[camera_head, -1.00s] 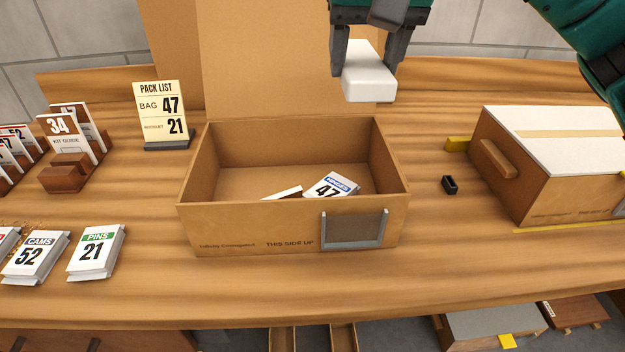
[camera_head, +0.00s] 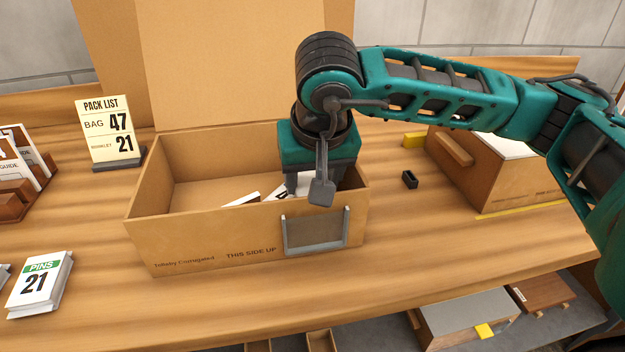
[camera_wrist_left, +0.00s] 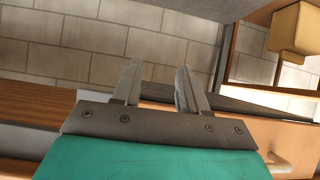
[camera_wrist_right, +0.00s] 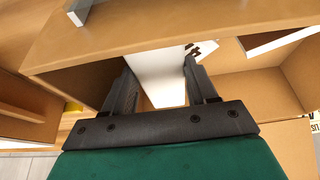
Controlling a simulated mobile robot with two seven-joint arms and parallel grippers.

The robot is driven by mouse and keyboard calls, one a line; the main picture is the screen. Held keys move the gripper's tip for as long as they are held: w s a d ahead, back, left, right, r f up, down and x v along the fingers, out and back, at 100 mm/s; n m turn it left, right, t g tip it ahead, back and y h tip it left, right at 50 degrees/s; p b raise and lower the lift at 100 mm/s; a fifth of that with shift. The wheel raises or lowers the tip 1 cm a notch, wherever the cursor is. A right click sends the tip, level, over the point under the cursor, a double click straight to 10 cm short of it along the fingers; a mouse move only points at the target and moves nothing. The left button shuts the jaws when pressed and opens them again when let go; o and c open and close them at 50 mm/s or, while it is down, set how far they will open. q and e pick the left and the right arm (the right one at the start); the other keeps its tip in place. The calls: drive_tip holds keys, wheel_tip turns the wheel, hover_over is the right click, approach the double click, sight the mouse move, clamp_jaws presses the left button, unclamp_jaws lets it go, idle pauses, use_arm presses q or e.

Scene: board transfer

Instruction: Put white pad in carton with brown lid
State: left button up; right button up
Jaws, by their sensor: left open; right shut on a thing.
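The open carton (camera_head: 170,238) with its raised brown lid (camera_head: 235,60) stands mid-table. My right gripper (camera_head: 315,182) reaches down into its right part. The right wrist view shows the gripper (camera_wrist_right: 160,75) shut on the white pad (camera_wrist_right: 162,88); the carton and gripper mostly hide the pad in the head view. I cannot tell whether the pad touches the floor. A white card (camera_head: 242,199) and a partly hidden printed packet (camera_head: 277,193) lie in the carton. My left gripper (camera_wrist_left: 158,75) is open and empty, out of the head view.
A pack list sign (camera_head: 108,130) stands left of the carton. A PINS 21 card stack (camera_head: 40,284) lies at front left. A small black holder (camera_head: 410,180) and a closed box with a white top (camera_head: 495,180) are to the right. Bare table lies in front.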

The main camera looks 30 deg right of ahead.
drive_tip(key=shift+f, duration=0.35)
drive_tip(key=shift+f+b, duration=0.5)
drive_tip(key=shift+b, duration=0.15)
drive_tip(key=o, duration=0.7)
drive_tip(key=shift+r, duration=0.15)
drive_tip(key=shift+o, duration=0.2)
drive_tip(key=shift+r, duration=0.1)
